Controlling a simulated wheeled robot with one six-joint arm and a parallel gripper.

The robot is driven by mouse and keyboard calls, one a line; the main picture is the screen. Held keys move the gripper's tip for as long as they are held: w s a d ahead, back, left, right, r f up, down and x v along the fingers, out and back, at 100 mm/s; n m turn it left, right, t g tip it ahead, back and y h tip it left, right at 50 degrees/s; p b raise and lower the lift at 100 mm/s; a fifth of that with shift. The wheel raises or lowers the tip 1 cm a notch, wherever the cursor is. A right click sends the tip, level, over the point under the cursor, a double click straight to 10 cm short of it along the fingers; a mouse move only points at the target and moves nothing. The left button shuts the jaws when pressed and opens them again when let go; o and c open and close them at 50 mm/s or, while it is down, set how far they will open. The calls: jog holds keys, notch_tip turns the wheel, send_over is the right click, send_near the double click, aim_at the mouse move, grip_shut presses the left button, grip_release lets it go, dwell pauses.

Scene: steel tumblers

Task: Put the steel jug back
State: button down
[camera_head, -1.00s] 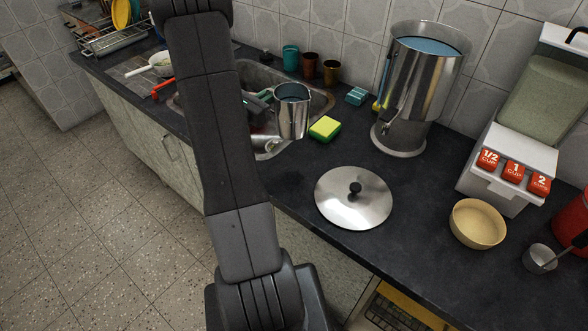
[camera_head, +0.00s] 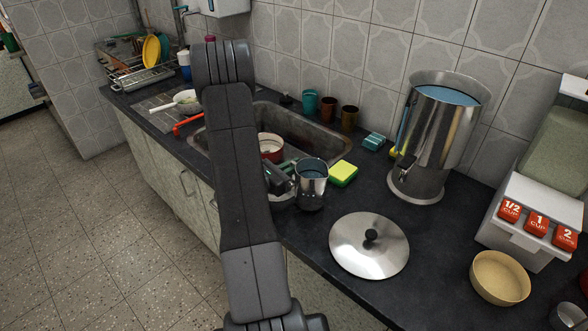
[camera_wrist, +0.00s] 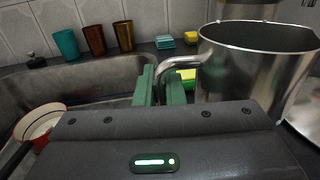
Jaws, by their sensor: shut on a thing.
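The steel jug (camera_head: 311,188) is upright at the front right corner of the sink, left of the round lid. Its open rim faces up and a dark bluish surface shows inside. My gripper (camera_head: 288,172) is at its left side, shut on the handle. In the wrist view the green fingers of my gripper (camera_wrist: 160,87) close around the curved handle, and the jug (camera_wrist: 250,75) fills the right side. Its base is hidden there by the gripper body. I cannot tell whether the jug touches the counter.
A yellow-green sponge (camera_head: 343,173) lies right of the jug. A steel lid (camera_head: 368,246) lies on the dark counter, with a large steel water container (camera_head: 440,135) behind. The sink (camera_head: 300,132) holds a red-and-white pot (camera_head: 270,148). Several tumblers (camera_head: 329,109) stand behind the sink.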

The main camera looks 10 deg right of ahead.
jog(key=shift+f, duration=0.6)
jog(key=shift+f, duration=0.1)
jog(key=c, duration=1.5)
grip_release()
jog(key=b+v, duration=0.2)
jog(key=v, duration=1)
